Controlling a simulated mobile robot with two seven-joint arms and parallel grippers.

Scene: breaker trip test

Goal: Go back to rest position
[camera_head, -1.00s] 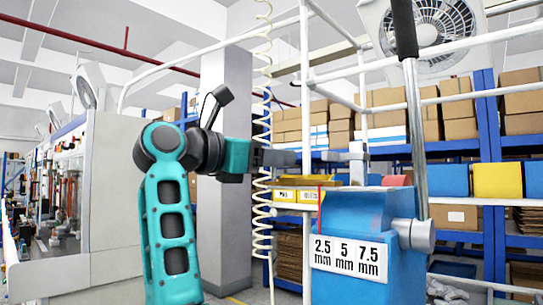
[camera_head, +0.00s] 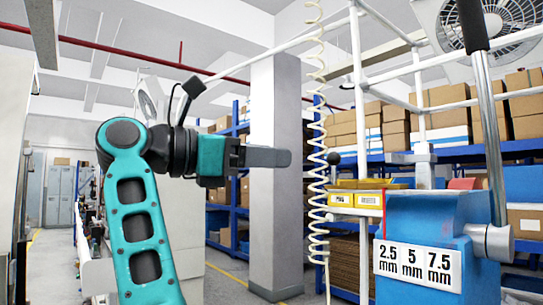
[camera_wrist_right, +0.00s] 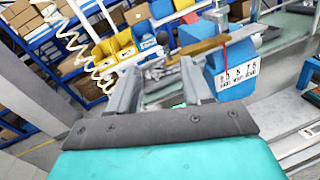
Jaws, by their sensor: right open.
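My right gripper (camera_head: 270,157) is raised in front of the grey pillar in the head view, its dark fingers pointing right. In the right wrist view its two fingers (camera_wrist_right: 162,88) stand apart with nothing held between them. The blue machine (camera_head: 430,225) with the white 2.5, 5 and 7.5 mm label (camera_head: 415,262) stands to the right of the gripper, clearly apart from it. It also shows beyond the fingers in the right wrist view (camera_wrist_right: 232,68). My left gripper is not in view.
A metal lever (camera_head: 489,120) with a black grip rises from the blue machine. A coiled cream hose (camera_head: 317,150) hangs between the gripper and the machine. Yellow bins (camera_head: 355,199) sit behind. The pillar (camera_head: 276,225) and blue shelving with boxes stand further back. Open floor lies lower left.

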